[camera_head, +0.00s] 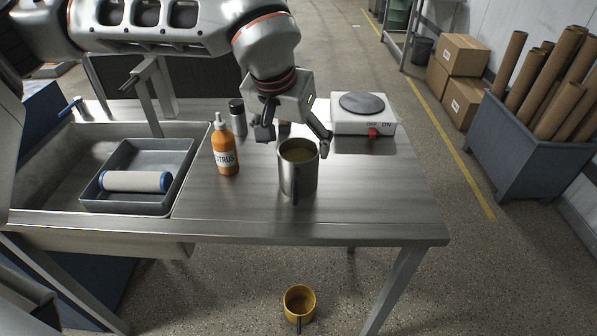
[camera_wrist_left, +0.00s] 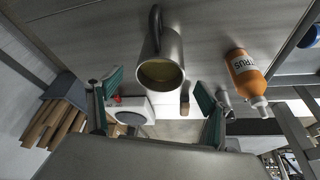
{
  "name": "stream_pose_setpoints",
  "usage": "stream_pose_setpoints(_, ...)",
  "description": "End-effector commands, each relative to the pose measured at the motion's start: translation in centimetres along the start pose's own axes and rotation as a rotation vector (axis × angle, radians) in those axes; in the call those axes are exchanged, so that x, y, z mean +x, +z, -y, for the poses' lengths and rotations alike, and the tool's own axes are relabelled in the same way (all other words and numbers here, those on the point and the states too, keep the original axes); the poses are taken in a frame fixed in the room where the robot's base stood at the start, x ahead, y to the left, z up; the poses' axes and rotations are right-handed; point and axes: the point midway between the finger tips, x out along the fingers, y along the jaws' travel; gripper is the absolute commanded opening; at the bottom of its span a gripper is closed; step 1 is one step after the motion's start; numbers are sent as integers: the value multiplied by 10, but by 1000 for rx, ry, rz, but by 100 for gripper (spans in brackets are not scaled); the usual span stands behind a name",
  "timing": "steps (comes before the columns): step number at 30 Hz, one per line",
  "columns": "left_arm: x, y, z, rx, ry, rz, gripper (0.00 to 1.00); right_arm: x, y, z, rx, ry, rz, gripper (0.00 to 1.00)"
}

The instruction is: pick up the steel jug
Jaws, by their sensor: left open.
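The steel jug (camera_head: 298,178) stands upright on the steel table, with liquid in it and its handle toward the front edge. In the left wrist view the jug (camera_wrist_left: 163,72) shows ahead of the fingers, its mouth facing the camera. My left gripper (camera_head: 295,136) is open and empty. It hangs just behind the jug's rim in the head view, with its fingers spread apart. I see no contact between fingers and jug. My right gripper is not in view.
An orange bottle (camera_head: 226,152) and a dark-capped container (camera_head: 237,117) stand left of the jug. A white hot plate (camera_head: 363,122) is behind right. A grey tray (camera_head: 91,201) with a roller (camera_head: 136,181) lies in the sink. A yellow mug (camera_head: 299,303) is on the floor.

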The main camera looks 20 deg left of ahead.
Motion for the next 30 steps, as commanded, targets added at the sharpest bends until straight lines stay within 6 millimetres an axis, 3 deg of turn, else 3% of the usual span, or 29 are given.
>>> stream_pose_setpoints(11,47,4,1,-2,2,2,79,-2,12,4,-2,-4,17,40)
stream_pose_setpoints(18,50,2,1,-1,2,-1,79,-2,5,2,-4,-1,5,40)
stream_pose_setpoints(19,50,2,1,-1,2,-1,76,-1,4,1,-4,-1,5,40)
stream_pose_setpoints(26,50,3,1,-1,2,0,17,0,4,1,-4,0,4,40)
stream_pose_setpoints(30,50,2,1,-1,2,-2,16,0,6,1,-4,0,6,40)
